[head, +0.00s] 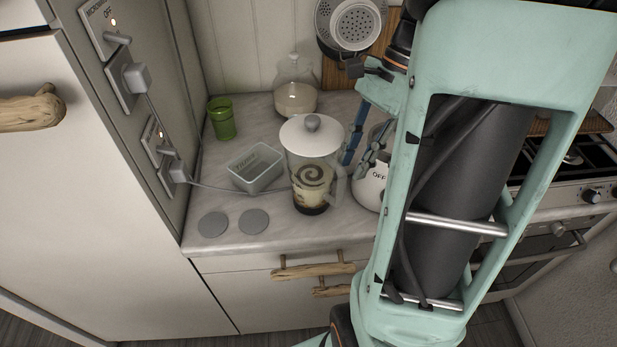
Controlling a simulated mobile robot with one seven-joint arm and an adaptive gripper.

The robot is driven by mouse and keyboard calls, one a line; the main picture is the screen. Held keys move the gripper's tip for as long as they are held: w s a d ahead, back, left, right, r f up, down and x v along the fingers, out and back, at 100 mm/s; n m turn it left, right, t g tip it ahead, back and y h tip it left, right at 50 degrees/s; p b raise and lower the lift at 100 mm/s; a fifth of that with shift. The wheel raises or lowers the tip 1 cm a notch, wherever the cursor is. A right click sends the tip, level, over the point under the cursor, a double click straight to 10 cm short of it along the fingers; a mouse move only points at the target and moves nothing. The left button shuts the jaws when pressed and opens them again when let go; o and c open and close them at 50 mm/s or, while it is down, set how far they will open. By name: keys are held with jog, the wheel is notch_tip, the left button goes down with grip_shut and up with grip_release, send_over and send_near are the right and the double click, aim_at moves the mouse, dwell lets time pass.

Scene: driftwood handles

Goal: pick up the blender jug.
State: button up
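The blender jug (310,178) stands upright on the counter in the head view, a clear jug with a white lid, a grey knob, a dark swirl on its side and pale and dark contents. Its handle is on its right side. My gripper (356,167) is just right of the jug's upper part, with its blue fingers pointing down near the handle. The fingers are apart with nothing seen between them. I cannot tell whether they touch the jug.
A white pot marked "OFF" (371,190) stands close right of the jug, partly behind my arm. A rectangular tub (256,170), a green cup (221,120) and a glass flask (295,95) stand left and behind. Two grey discs (253,222) lie at front left, with bare counter around them.

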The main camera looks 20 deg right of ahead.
aim_at(340, 192)
jog(key=x, duration=0.8)
jog(key=shift+f, duration=0.1)
grip_shut()
